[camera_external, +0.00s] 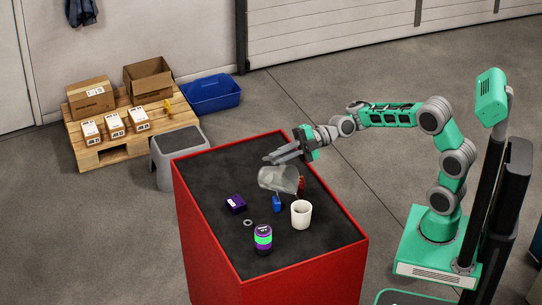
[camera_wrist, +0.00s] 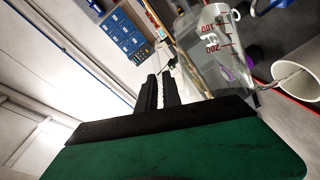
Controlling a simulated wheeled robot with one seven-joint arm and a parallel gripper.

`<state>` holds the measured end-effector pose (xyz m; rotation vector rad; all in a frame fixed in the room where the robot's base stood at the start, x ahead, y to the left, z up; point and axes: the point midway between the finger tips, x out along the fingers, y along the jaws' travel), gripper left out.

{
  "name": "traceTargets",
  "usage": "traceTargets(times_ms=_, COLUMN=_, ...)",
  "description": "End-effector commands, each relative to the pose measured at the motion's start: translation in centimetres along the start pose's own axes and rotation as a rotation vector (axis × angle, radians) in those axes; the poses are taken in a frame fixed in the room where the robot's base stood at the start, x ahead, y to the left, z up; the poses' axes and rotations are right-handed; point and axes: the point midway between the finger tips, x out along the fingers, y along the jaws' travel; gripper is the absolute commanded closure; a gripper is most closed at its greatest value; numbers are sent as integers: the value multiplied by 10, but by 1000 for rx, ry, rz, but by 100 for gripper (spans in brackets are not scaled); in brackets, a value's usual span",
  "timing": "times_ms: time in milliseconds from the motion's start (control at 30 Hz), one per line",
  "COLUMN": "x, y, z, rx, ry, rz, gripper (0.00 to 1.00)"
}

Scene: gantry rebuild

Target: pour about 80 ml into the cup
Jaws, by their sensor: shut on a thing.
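A clear measuring jug (camera_external: 278,178) with red marks hangs tilted above the black tabletop. My gripper (camera_external: 270,158) is shut on it, at its upper side. In the wrist view the fingers (camera_wrist: 158,92) stand beside the jug (camera_wrist: 208,52), and its red 100 and 200 marks are legible; the grip point itself is hard to see. A white cup (camera_external: 301,214) stands upright on the tabletop, below and right of the jug. In the wrist view a thin clear streak (camera_wrist: 282,80) runs from the jug's lip into the mouth of the cup (camera_wrist: 309,98). The cup's fill level is not readable.
On the red cabinet's black top (camera_external: 215,165) are a purple box (camera_external: 235,204), a blue item (camera_external: 277,204), a small ring (camera_external: 248,223), and a dark can with a green band (camera_external: 263,238). A red item (camera_external: 301,185) is partly hidden behind the jug. The tabletop's far left is clear.

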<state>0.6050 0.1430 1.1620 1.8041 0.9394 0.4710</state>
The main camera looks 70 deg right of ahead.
Motion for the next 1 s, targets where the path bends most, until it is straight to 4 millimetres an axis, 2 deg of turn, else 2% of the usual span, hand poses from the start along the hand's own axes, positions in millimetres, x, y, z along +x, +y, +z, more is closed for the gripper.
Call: traceTargets(times_ms=1000, x=-3, y=-4, z=-6, rx=-71, ry=6, rz=27, gripper=100)
